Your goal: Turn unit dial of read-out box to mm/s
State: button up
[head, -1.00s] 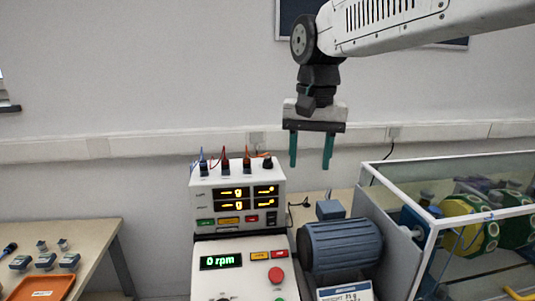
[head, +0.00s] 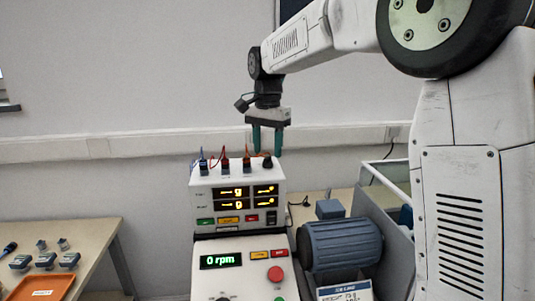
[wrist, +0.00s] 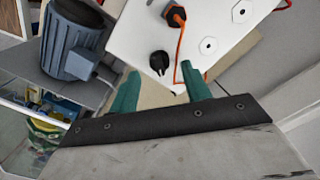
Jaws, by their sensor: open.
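The white read-out box (head: 240,217) stands on the bench in the head view, its amber displays lit and showing "g". A black dial (head: 267,162) sits on its top at the right end. The dial also shows in the wrist view (wrist: 159,62) with a pale mark. My gripper (head: 267,151) points down and is open and empty, with its teal fingers above the dial. In the wrist view my gripper (wrist: 161,76) has its fingertips either side of the dial in the picture. I cannot tell the exact height gap. The dial's scale is not readable.
Plugs with blue, red and orange cables stand left of the dial; the orange cable (wrist: 178,50) passes close to it. A control panel (head: 245,262) reading "0 rpm" is below. A blue motor (head: 341,245) and a clear-walled enclosure (head: 385,180) stand to the right.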

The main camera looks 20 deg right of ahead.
aim_at(268, 162)
jog(key=shift+f, duration=1.2)
jog(key=c, duration=1)
